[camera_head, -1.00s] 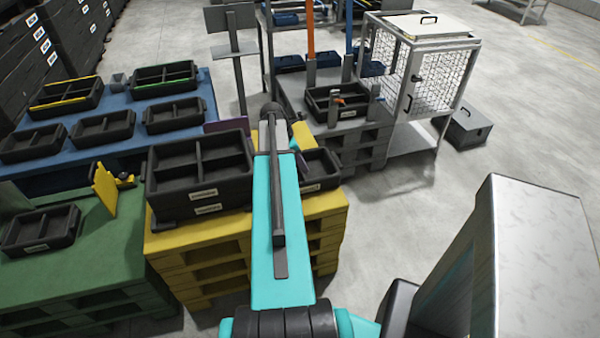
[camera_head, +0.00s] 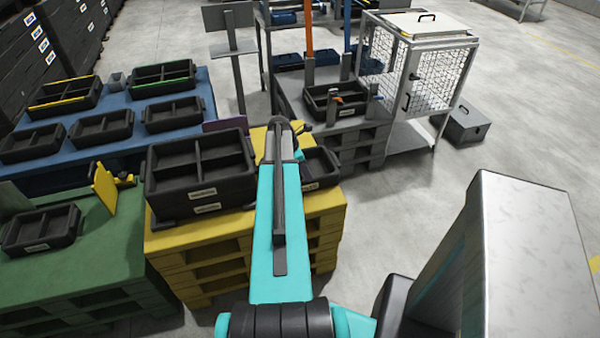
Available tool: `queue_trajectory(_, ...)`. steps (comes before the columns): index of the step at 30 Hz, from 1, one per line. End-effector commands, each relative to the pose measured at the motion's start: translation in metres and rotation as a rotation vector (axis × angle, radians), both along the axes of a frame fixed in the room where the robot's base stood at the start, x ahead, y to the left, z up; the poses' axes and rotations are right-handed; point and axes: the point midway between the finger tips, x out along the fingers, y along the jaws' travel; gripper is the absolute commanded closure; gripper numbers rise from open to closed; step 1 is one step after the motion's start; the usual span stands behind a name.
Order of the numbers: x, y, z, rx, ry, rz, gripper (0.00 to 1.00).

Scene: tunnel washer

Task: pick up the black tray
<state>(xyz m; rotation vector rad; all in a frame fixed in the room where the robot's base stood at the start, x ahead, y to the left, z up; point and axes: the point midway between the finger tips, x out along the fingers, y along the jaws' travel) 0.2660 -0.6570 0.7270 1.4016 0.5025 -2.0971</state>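Several black trays are in view. A large divided black tray (camera_head: 201,172) sits on the yellow pallet stack, just left of my teal arm. A smaller black tray (camera_head: 322,168) sits on the same stack, right of the arm and partly hidden by it. More black trays stand on the blue pallet (camera_head: 145,104), and one black tray (camera_head: 40,229) is on the green pallet. Another black tray (camera_head: 335,100) is on the grey pallet. I cannot tell which one the task names. My arm reaches forward over the yellow pallet; its far end hides my gripper.
The yellow pallet stack (camera_head: 205,268) stands beside the green pallet (camera_head: 100,270). A grey sign post (camera_head: 237,70) rises behind. A white mesh cage (camera_head: 425,75) and a dark grey box (camera_head: 467,125) are at the upper right.

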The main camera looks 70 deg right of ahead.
Motion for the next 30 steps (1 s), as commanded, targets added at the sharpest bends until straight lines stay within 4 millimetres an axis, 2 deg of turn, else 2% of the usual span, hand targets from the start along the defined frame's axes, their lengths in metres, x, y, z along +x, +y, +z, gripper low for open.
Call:
queue_trajectory(7,-0.007,-0.006,-0.02,0.001,0.001,-0.002,0.61)
queue_trajectory(23,-0.01,-0.007,-0.026,0.001,0.001,-0.003,0.61)
queue_trajectory(30,-0.014,-0.011,-0.041,0.002,0.002,-0.002,0.61)
